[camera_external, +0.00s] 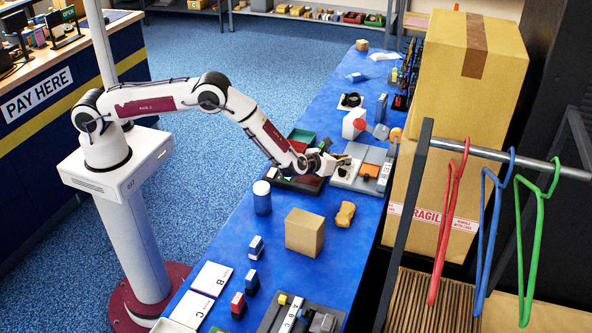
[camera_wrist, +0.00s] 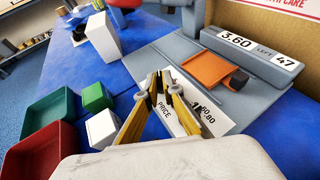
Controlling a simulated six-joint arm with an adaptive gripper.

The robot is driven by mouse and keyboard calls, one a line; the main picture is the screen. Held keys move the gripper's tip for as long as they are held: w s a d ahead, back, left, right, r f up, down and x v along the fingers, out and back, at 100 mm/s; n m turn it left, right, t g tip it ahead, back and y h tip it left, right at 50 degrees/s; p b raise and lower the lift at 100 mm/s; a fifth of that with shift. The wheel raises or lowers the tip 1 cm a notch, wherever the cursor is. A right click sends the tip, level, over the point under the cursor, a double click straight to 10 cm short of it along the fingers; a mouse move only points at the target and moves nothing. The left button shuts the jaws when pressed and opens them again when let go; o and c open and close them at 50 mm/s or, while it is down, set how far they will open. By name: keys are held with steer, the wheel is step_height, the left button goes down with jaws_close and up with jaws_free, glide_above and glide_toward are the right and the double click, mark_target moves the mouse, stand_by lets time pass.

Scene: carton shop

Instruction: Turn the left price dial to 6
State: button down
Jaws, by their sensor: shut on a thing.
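A grey price unit (camera_external: 372,155) stands on the blue table, with a white panel (camera_wrist: 205,122) on its near part. The panel reads PRICE, with partly covered figures. My gripper (camera_wrist: 166,76) is over this panel, its yellow and black fingers converging and shut on a small part there, apparently the left price dial. The dial is hidden by the fingers, so its setting cannot be read. In the external view my gripper (camera_external: 327,164) reaches down at the unit's left side. A display plate (camera_wrist: 256,48) on the unit reads 3.60 LEFT 47.
A tray with green and red compartments (camera_wrist: 38,150) lies left of my gripper. A white box (camera_wrist: 104,36) stands behind. A cardboard box (camera_external: 304,232) and blue cylinder (camera_external: 262,198) stand on the nearer table.

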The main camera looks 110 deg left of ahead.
steer(key=shift+a+r+m+t+h, duration=0.2)
steer(key=shift+m+t+h, duration=0.2)
steer(key=shift+m+t, duration=0.2)
steer(key=shift+a+r+m+t+h, duration=0.15)
steer(key=shift+m+t+h, duration=0.25)
steer(key=shift+m+t, duration=0.2)
steer(key=shift+s+m+t+h, duration=0.1)
steer(key=shift+m+t+h, duration=0.6)
steer(key=shift+d, duration=0.1)
steer(key=c, duration=2.2)
jaws_free()
steer(key=shift+c, duration=0.2)
steer(key=shift+o, duration=0.8)
steer(key=shift+s+f, duration=0.1)
steer(key=shift+f, duration=0.15)
steer(key=shift+s+d, duration=0.2)
steer(key=shift+v, duration=3.55)
steer(key=shift+r, duration=0.1)
steer(key=shift+c, duration=0.5)
